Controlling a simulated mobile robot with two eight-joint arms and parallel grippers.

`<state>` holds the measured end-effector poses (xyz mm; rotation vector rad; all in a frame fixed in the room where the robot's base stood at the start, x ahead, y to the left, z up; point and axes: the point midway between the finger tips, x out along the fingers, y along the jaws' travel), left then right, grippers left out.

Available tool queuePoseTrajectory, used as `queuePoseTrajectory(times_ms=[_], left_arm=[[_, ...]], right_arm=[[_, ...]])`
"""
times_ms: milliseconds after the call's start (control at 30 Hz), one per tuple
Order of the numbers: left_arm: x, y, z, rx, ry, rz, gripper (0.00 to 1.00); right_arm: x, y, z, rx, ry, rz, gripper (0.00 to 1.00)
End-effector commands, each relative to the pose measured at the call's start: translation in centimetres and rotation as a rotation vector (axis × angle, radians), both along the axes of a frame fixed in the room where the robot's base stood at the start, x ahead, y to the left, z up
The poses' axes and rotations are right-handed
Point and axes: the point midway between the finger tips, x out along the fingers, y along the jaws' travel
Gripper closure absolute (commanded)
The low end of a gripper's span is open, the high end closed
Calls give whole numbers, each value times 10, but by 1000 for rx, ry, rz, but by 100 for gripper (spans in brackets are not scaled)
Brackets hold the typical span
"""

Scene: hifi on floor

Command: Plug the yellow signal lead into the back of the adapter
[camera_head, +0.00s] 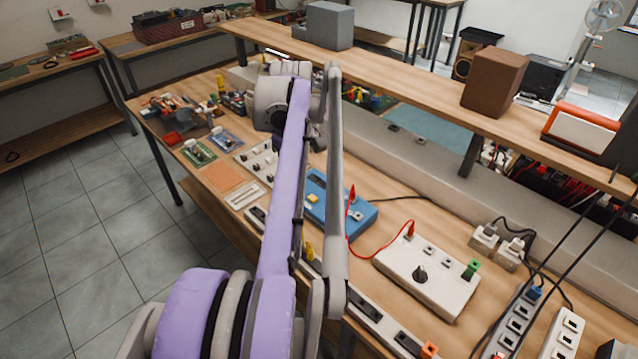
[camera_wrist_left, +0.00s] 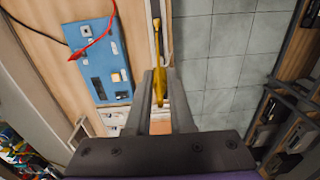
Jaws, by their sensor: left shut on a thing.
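My left gripper (camera_wrist_left: 158,85) is shut on the yellow lead (camera_wrist_left: 156,45), seen in the left wrist view. The lead points away from the fingers, beside the bench edge and above the floor. A blue box (camera_head: 343,207) with a red lead plugged in lies on the bench; it also shows in the left wrist view (camera_wrist_left: 92,55), left of the fingers and apart from them. I cannot tell for certain whether this box is the adapter. In the head view my left arm covers part of the box, and the gripper is hard to make out. My right gripper is not in view.
A white box with a black knob (camera_head: 428,283) stands right of the blue box, joined to it by a red lead (camera_head: 365,255). Power strips (camera_head: 515,322) with cables lie at the lower right. Circuit boards (camera_head: 200,152) lie farther left. Tiled floor (camera_head: 75,230) is open in front.

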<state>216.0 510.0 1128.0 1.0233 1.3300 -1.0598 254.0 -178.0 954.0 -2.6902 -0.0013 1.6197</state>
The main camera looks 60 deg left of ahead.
Motion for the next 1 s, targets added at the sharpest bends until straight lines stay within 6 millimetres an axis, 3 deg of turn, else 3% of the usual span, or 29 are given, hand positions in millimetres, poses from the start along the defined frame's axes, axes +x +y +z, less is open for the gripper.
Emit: queuePoseTrajectory(times_ms=[267, 1000], left_arm=[[4, -6, 3, -1, 0, 4, 100], [84, -82, 2, -1, 0, 1, 100]], right_arm=[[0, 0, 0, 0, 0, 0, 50], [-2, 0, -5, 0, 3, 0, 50]])
